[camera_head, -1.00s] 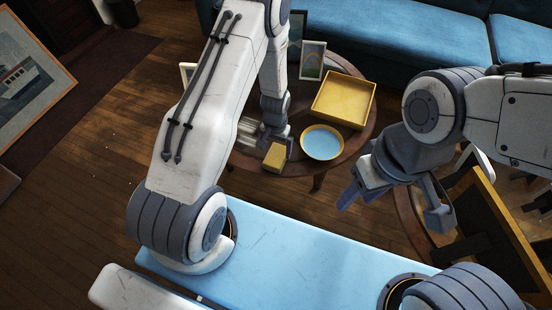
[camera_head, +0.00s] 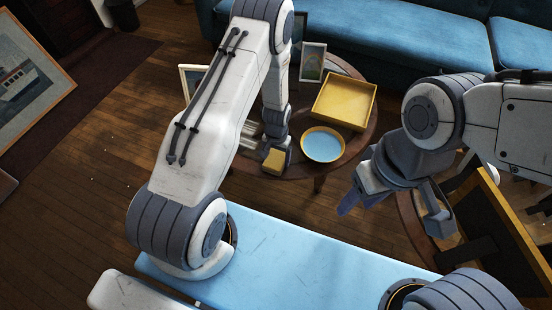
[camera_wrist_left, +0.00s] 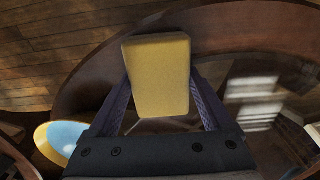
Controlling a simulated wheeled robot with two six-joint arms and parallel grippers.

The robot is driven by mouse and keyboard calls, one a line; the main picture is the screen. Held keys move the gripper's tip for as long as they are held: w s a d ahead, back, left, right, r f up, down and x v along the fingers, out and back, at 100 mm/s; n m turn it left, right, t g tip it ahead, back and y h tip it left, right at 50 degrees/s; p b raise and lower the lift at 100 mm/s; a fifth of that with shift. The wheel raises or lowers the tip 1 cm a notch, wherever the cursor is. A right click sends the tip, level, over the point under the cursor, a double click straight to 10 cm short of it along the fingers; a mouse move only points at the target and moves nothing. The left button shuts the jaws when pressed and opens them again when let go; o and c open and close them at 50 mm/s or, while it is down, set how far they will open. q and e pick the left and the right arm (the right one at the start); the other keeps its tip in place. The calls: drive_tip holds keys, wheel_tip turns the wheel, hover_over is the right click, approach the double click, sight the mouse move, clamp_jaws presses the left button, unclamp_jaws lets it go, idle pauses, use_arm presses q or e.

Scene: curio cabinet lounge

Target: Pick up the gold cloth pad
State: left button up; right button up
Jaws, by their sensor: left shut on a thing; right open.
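The gold cloth pad (camera_head: 274,162) is a small yellow block-like pad at the near edge of the round table. In the left wrist view the pad (camera_wrist_left: 158,75) sits between the two fingers of my left gripper (camera_wrist_left: 160,100), which is shut on it. In the head view my left gripper (camera_head: 276,148) points down with the pad at its tips. I cannot tell whether the pad is clear of the tabletop. My right gripper (camera_head: 393,205) is open and empty, off to the right and apart from the pad.
The round dark table (camera_head: 348,153) bears a yellow tray (camera_head: 345,123) and a yellow-rimmed blue bowl (camera_head: 323,130) right of the pad. The bowl also shows in the left wrist view (camera_wrist_left: 42,133). Picture frames (camera_head: 312,62) stand behind. A blue sofa (camera_head: 390,45) is beyond.

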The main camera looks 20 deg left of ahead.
sight(278, 158)
use_arm(q)
drive_tip(key=r+p, duration=0.1)
drive_tip(key=r, duration=0.1)
drive_tip(key=r+p, duration=0.1)
drive_tip(key=r, duration=0.2)
drive_tip(key=shift+d, duration=0.2)
drive_tip(key=s+d+r+p, duration=0.2)
drive_tip(key=d+r, duration=0.4)
drive_tip(key=d, duration=0.5)
drive_tip(key=shift+s, duration=0.5)
